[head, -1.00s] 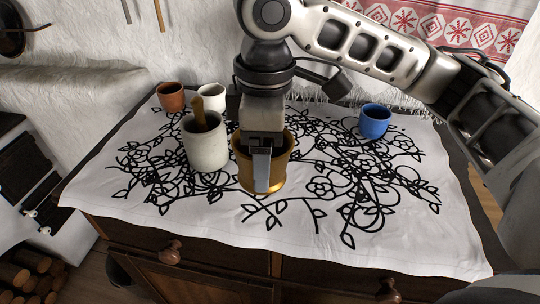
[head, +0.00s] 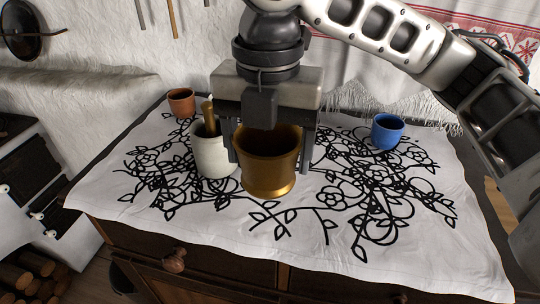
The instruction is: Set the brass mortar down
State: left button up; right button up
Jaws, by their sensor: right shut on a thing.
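The brass mortar (head: 268,172) is a gold-coloured, flared vessel with a rounded foot, in the middle of the head view. My right gripper (head: 269,140) comes down from above, with one finger at each side of the mortar, and is shut on it. The gripper body hides part of its rim. The mortar looks upright, low over the patterned cloth (head: 330,255); I cannot tell whether its foot touches it. My left gripper is not in view.
A pale stone pot (head: 211,155) with a brown pestle (head: 208,117) stands close to the mortar's left. A terracotta cup (head: 181,102) is at the back left, a blue cup (head: 387,131) at the right. The cloth's front and right are clear.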

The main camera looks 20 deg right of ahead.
aim_at(274, 145)
jog(key=w+d+f, duration=0.1)
jog(key=w+f, duration=0.1)
jog(key=w, duration=0.1)
jog(key=w+d+f, duration=0.2)
jog(key=w+f, duration=0.1)
jog(key=w+d+f, duration=0.1)
jog(key=w+f, duration=0.1)
jog(key=w, duration=0.1)
jog(key=shift+d+f+b, duration=0.35)
jog(key=shift+d, duration=0.05)
jog(key=shift+w+d+f, duration=0.1)
jog(key=shift+f, duration=0.8)
jog(key=shift+w+d+f, duration=0.1)
jog(key=shift+f, duration=0.8)
jog(key=shift+a, duration=0.1)
jog(key=o, duration=1.9)
jog(key=shift+s+f, duration=0.1)
jog(key=shift+f, duration=0.15)
